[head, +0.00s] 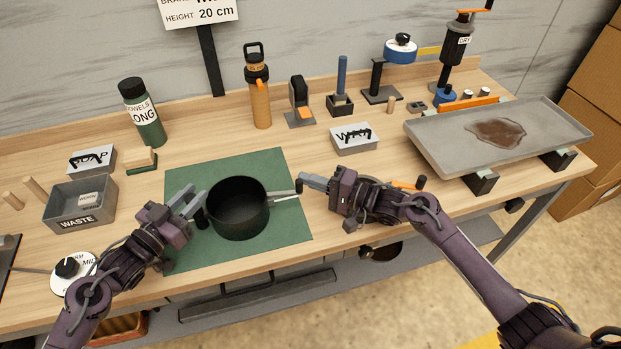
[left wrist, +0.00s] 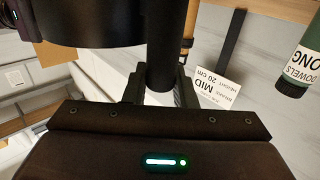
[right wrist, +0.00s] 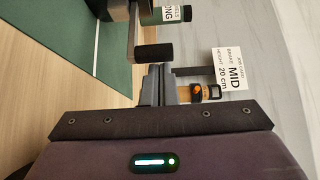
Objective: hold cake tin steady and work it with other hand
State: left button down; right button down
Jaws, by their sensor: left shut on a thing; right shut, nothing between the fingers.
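The cake tin (head: 239,220) is a dark, round, open vessel standing on a green mat (head: 285,230). A dark upright grip (left wrist: 161,60) is at its left side. My left gripper (head: 197,204) is shut on this grip. A grey bar with a dark knob (head: 299,186) sticks out from the tin's right side; the knob shows in the right wrist view (right wrist: 154,52). My right gripper (head: 304,181) is shut and empty, with its fingertips close by the knob. I cannot tell whether they touch it.
A grey waste bin (head: 80,205) and a dial (head: 75,268) stand left. A labelled white box (head: 353,138) and a large grey tray (head: 455,150) with a brown stain are right. Bottles and tools line the back. The mat is clear in front of the tin.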

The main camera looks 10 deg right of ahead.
jog(key=shift+s+a+f+m+t, duration=0.1)
jog(key=shift+s+a+m+t, duration=0.2)
jog(key=shift+t, duration=0.1)
jog(key=shift+h, duration=0.4)
